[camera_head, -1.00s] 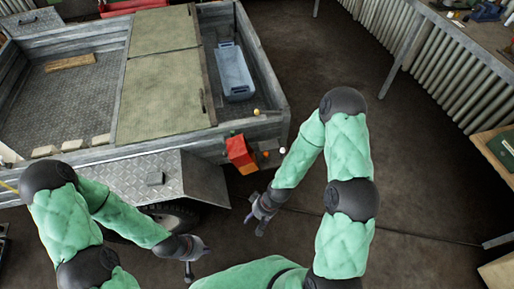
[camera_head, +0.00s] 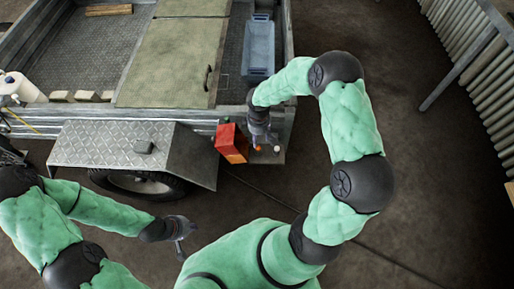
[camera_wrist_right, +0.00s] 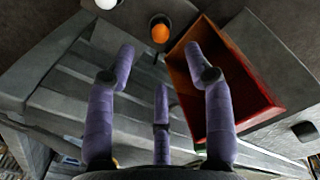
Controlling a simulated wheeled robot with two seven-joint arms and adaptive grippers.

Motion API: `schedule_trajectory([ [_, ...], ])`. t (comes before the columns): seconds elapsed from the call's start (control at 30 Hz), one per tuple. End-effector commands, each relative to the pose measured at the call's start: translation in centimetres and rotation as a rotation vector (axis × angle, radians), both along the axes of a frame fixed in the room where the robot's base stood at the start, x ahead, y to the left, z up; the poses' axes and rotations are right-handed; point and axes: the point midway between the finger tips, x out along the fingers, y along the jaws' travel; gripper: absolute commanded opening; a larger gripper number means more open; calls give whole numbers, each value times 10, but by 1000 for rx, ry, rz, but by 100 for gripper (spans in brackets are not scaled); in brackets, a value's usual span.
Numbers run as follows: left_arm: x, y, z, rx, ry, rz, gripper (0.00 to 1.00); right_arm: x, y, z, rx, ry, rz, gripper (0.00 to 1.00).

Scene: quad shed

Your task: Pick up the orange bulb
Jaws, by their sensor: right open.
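The orange bulb (camera_head: 258,148) sits at the trailer's rear corner, just right of the red box. In the right wrist view the orange bulb (camera_wrist_right: 160,32) is in a dark round socket, ahead of my fingertips and roughly centred between them. My right gripper (camera_head: 260,137) is above the trailer corner, close to the bulb; its spread, empty purple fingers show in the wrist view (camera_wrist_right: 160,60). My left gripper (camera_head: 183,238) hangs over the floor in front of the trailer wheel, fingers apart and empty, far from the bulb.
The open red box (camera_head: 230,143) stands directly left of the bulb, close to my right fingers. A white bulb (camera_head: 277,148) is on the other side. The trailer's grey wall (camera_wrist_right: 75,90) lies below my fingers. A blue bin (camera_head: 259,47) stands in the trailer bed.

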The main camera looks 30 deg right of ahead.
Motion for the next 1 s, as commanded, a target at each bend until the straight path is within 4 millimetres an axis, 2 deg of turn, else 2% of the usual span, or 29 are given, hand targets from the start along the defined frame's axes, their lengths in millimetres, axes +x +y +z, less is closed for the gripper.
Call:
schedule_trajectory([
  [0.03,0,0,-6,0,0,0,0,0,0,-11,1,2,0,53],
  [0.2,0,0,-15,0,0,0,0,0,1,-36,2,1,-1,53],
  [0.47,0,0,-23,0,0,0,0,1,1,-51,3,0,-2,53],
  [0.73,0,0,-43,0,0,0,0,2,1,-88,2,2,-2,53],
  [1.0,0,0,-44,0,0,0,0,3,1,-91,2,-1,-3,53],
])
